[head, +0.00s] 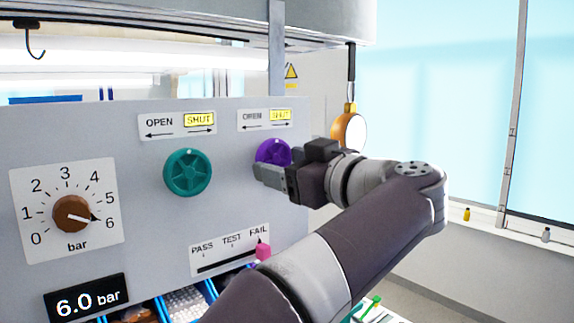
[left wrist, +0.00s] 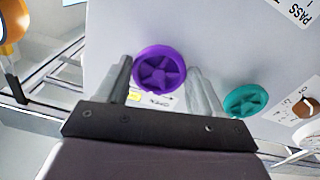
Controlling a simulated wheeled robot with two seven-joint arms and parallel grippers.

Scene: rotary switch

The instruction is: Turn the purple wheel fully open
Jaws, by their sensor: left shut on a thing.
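The purple wheel (head: 273,151) is mounted on the grey panel, under a sign (head: 266,119) reading OPEN and SHUT with arrows, SHUT on yellow. My left gripper (head: 268,172) is at the wheel and covers its lower right part in the head view. In the left wrist view the purple wheel (left wrist: 160,67) lies between the two fingers of my left gripper (left wrist: 160,72), one on each side of its rim. The gripper is shut on the wheel. My right gripper is not in view.
A teal wheel (head: 187,172) with its own sign (head: 178,125) is left of the purple one. The panel (head: 140,210) also has a brown bar knob (head: 72,214), a 6.0 bar display (head: 87,297) and a pink slider (head: 263,250). Blue bins (head: 173,309) stand below.

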